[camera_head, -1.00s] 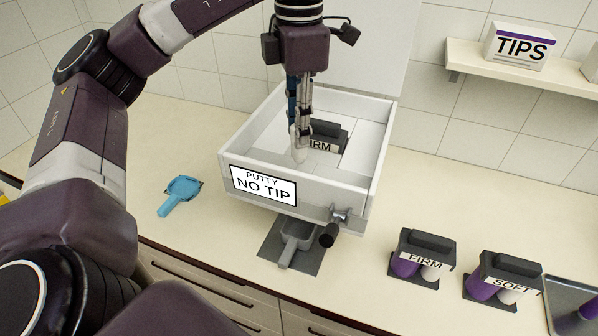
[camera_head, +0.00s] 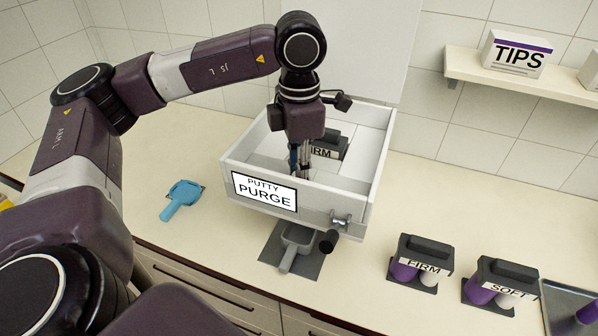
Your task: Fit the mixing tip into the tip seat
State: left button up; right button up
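My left gripper (camera_head: 300,163) reaches straight down into the white open-topped putty machine (camera_head: 335,213). Its fingers are close together, but their ends are hidden behind the machine's front wall, so I cannot tell whether they are shut on anything. I cannot make out the mixing tip or the tip seat; that part of the machine is hidden by the wall and gripper. The front label (camera_head: 265,191) reads "PUTTY PURGE". A dark cartridge marked "FIRM" (camera_head: 326,152) sits inside the machine, just right of the gripper. My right gripper is not in view.
A grey scoop (camera_head: 293,245) lies on a dark mat below the machine's dark-knobbed handle (camera_head: 328,241). A blue scoop (camera_head: 180,198) lies left. FIRM (camera_head: 421,262) and SOFT (camera_head: 502,283) cartridges stand right, beside a metal tray (camera_head: 565,300). A TIPS box (camera_head: 515,55) is on the shelf.

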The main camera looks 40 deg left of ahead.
pick_arm(q)
jog(key=shift+f, duration=0.2)
jog(key=o, duration=0.8)
jog(key=shift+r, duration=0.1)
jog(key=shift+r, duration=0.15)
notch_tip(320, 180, up, 7)
jog(key=shift+r+b, duration=0.2)
jog(key=shift+b, duration=0.95)
jog(key=shift+r+p, duration=0.7)
jog(key=shift+r, duration=1.6)
